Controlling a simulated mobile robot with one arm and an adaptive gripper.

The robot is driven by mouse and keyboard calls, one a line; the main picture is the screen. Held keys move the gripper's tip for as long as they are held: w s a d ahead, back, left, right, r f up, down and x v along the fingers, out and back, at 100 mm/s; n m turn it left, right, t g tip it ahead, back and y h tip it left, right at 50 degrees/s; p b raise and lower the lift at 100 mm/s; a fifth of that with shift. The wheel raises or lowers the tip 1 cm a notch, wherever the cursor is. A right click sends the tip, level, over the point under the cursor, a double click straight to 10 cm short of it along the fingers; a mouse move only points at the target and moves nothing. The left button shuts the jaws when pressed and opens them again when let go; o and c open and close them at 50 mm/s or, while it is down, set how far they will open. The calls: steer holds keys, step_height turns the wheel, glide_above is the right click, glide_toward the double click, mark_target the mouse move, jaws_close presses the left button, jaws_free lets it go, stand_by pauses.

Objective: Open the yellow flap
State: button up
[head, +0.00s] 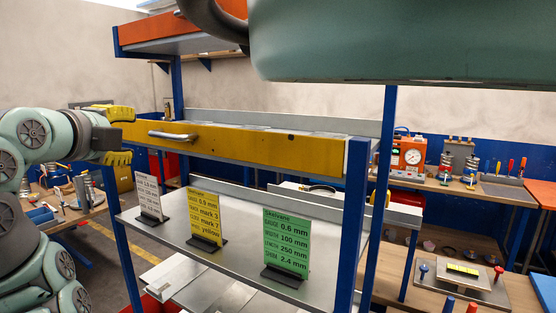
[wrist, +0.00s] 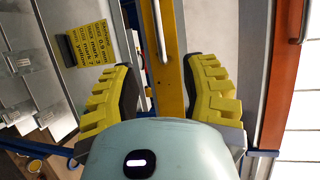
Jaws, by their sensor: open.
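The yellow flap (head: 250,146) is a long panel across the front of the blue-posted shelf unit, with a silver bar handle (head: 172,135) near its left end. It stands upright and appears closed. My gripper (head: 122,136) is open at the flap's left end, left of the handle, its yellow fingers one above the other. In the wrist view the open fingers (wrist: 165,64) lie on either side of the yellow flap (wrist: 177,45), seen edge-like as a strip. The handle (wrist: 159,30) shows beyond the fingertips. Nothing is held; I cannot tell whether a finger touches the flap.
A white card (head: 149,198), a yellow card (head: 205,217) and a green card (head: 287,240) stand on the shelf below. An orange panel (head: 150,32) is above the flap. A blue post (head: 353,215) bounds the right side. Workbenches with tools stand behind.

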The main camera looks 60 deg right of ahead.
mark_target(164, 136)
steer(key=p+x, duration=0.6)
steer(key=x, duration=0.5)
steer(key=shift+d, duration=0.4)
steer(key=shift+w+d+f+p, duration=0.1)
steer(key=shift+w+d+p, duration=0.3)
steer(key=shift+d+p, duration=0.25)
steer(key=shift+w+d+f+p, duration=0.3)
steer(key=shift+d+p, duration=0.05)
steer(key=shift+o, duration=0.4)
jaws_close()
